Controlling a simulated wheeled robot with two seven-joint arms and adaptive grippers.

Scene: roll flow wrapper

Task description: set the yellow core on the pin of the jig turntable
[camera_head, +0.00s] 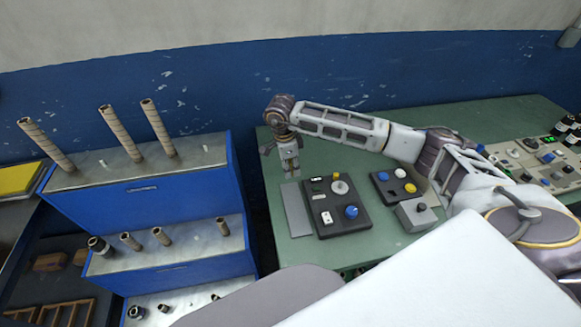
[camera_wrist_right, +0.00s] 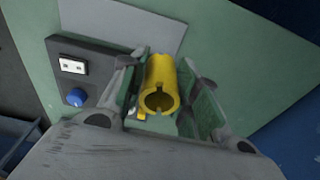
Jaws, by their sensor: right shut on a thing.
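The yellow core (camera_wrist_right: 160,88), a short hollow tube with a notch in its near rim, sits between the fingers of my right gripper (camera_wrist_right: 160,95) in the right wrist view. In the head view my right gripper (camera_head: 291,173) points down at the left end of the green table, left of the dark jig board and apart from it; the core is too small to make out there. A pale round disc (camera_head: 340,187) on the dark board (camera_head: 338,218) looks like the turntable; its pin cannot be made out. My left gripper is not in view.
A flat grey plate (camera_head: 296,210) lies left of the board. The board carries a blue knob (camera_head: 351,211) and a white switch (camera_head: 327,217). A second dark board (camera_head: 396,187) and a grey box (camera_head: 415,215) stand to the right. A blue stepped rack (camera_head: 150,205) holds brown tubes.

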